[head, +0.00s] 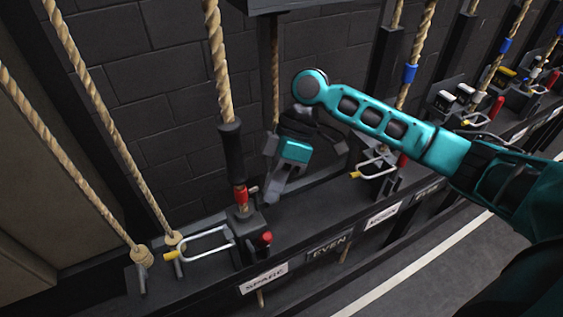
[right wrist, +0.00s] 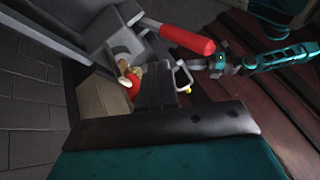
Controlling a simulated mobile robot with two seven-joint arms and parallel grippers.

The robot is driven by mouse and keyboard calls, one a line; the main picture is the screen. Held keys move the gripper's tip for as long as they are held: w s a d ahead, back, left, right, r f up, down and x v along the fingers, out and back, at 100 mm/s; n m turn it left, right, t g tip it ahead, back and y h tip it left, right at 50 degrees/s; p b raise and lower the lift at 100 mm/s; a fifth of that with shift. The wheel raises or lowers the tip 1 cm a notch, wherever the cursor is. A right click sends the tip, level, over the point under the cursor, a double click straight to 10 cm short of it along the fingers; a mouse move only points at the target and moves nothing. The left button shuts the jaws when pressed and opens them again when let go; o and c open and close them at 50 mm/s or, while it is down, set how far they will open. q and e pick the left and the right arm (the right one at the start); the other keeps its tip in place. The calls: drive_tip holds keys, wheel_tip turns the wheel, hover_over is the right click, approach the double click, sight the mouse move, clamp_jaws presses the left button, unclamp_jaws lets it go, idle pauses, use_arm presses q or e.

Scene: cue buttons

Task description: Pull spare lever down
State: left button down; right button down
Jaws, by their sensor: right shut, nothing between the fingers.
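The SPARE label (head: 264,278) is on the rail front at the lower middle of the head view. Above it is a dark rope lock (head: 246,222) with a red-ended lever (head: 264,238), seen nearly end-on and pointing outward. The lever's long red grip (right wrist: 182,38) shows in the right wrist view. A red piece (head: 240,196) sits higher on the lock's rope, below a black sleeve. My right gripper (head: 273,194) is shut and empty, just right of that rope and above the lever, apart from it in the picture. My left gripper cannot be made out.
A wire loop with a yellow tip (head: 200,245) sticks out left of the lock. Two slanting ropes (head: 95,100) run at the left. More rope locks with red handles (head: 497,107) line the rail to the right. A dark brick wall (head: 150,95) stands behind.

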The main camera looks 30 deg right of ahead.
sight(262, 243)
use_arm(q)
drive_tip(key=shift+w+r, duration=0.35)
use_arm(e)
drive_tip(key=s+f, duration=0.1)
drive_tip(key=s+a, duration=0.1)
drive_tip(key=s+a+f, duration=0.1)
drive_tip(key=shift+s+a+f, duration=0.25)
drive_tip(key=shift+s+f, duration=0.05)
drive_tip(key=shift+f, duration=0.05)
